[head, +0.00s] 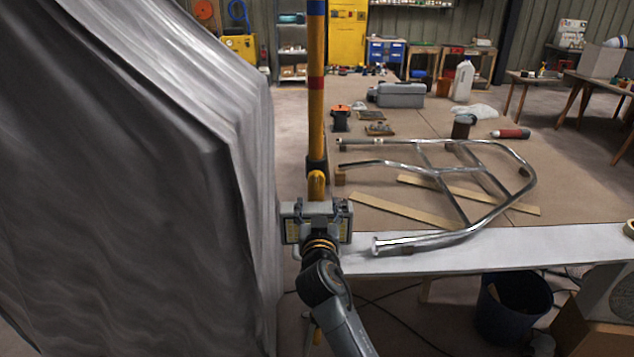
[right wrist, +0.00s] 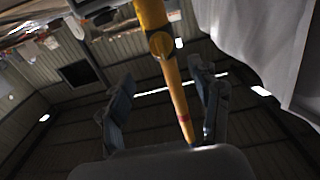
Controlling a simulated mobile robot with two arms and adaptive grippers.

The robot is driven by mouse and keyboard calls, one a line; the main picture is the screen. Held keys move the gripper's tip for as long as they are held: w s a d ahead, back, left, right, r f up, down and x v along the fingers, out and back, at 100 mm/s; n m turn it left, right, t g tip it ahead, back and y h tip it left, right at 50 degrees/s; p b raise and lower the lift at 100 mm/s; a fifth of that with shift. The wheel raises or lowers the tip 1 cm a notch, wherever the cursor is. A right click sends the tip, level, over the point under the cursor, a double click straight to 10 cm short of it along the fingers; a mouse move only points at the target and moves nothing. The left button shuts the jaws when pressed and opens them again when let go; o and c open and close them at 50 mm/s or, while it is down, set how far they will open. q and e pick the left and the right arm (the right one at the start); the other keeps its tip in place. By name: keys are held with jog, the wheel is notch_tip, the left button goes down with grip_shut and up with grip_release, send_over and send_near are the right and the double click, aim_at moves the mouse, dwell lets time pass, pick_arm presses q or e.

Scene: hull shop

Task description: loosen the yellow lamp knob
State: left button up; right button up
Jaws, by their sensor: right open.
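The yellow lamp knob (right wrist: 162,44) sits on a yellow pole (right wrist: 176,88) in the right wrist view. In the head view the pole (head: 316,120) stands upright with red and blue bands, and a yellow part that looks like the knob (head: 317,186) shows below its black collar. My right gripper (head: 317,208) is just below and in front of that part. In the right wrist view my right gripper (right wrist: 162,74) is open, with one finger on each side of the pole. The knob lies in line with the gap, seemingly just beyond the fingertips. My left gripper is out of view.
A grey draped sheet (head: 140,160) hangs close on the left. On the right, a workbench (head: 580,190) carries a bent metal tube frame (head: 480,222), wooden strips and a grey toolbox (head: 400,95). A dark bucket (head: 512,305) and loose cables are under the bench.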

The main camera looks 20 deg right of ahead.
aim_at(316, 184)
jog(key=x, duration=0.9)
jog(key=shift+a+p, duration=0.1)
jog(key=shift+p, duration=0.2)
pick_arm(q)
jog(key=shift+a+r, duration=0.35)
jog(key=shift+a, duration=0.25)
pick_arm(e)
jog(key=shift+w+d, duration=0.2)
jog(key=shift+w, duration=0.45)
jog(key=shift+f, duration=0.1)
jog(key=c, duration=1.1)
jog(key=shift+c, duration=0.2)
